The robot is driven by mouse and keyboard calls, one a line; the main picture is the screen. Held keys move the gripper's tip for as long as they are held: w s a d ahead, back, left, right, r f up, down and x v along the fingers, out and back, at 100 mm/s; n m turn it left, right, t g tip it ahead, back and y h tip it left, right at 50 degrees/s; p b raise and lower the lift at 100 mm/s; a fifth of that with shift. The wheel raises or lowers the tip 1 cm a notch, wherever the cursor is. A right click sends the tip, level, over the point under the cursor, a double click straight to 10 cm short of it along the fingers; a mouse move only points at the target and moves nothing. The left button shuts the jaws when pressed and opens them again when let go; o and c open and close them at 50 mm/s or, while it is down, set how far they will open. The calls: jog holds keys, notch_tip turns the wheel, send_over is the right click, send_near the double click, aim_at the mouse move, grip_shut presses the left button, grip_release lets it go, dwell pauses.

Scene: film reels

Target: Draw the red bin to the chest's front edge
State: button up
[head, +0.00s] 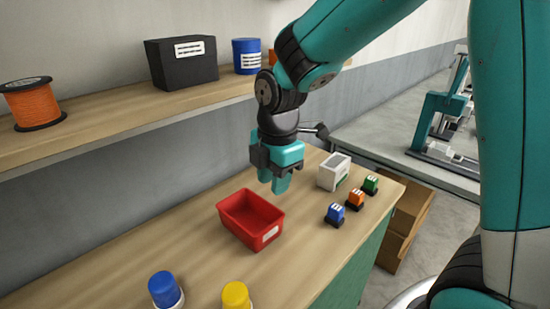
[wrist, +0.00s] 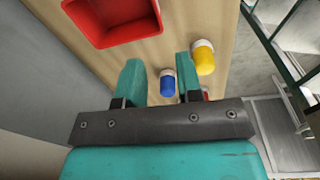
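The red bin (head: 237,230) stands upright and empty on the wooden chest top (head: 180,245), set back from the chest's front edge, with a white label on its near side. My gripper (head: 273,184) hangs above the chest just behind and to the right of the bin, apart from it. In the wrist view my gripper (wrist: 158,85) shows two teal fingers spread apart with nothing between them. The bin also shows at the top left of the wrist view (wrist: 117,36), beyond the fingers.
Blue (head: 165,288) and yellow (head: 236,295) capped jars stand at the near end. A white box (head: 334,172) and small blue (head: 335,214), orange (head: 356,198) and green (head: 371,184) items stand to the right. A shelf (head: 130,115) runs behind. Chest top between bin and front edge is clear.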

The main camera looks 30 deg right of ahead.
aim_at(272, 240)
jog(key=shift+w+d+f+n, duration=0.1)
jog(key=shift+w+d+n, duration=0.35)
jog(key=shift+w+n, duration=0.25)
jog(key=f, duration=0.5)
jog(key=f+p, duration=0.1)
jog(key=f, duration=0.5)
jog(key=f+p, duration=0.1)
jog(key=f, duration=0.5)
jog(key=shift+w+a+f, duration=0.2)
jog(key=shift+w, duration=0.2)
jog(key=shift+c, duration=0.2)
grip_shut()
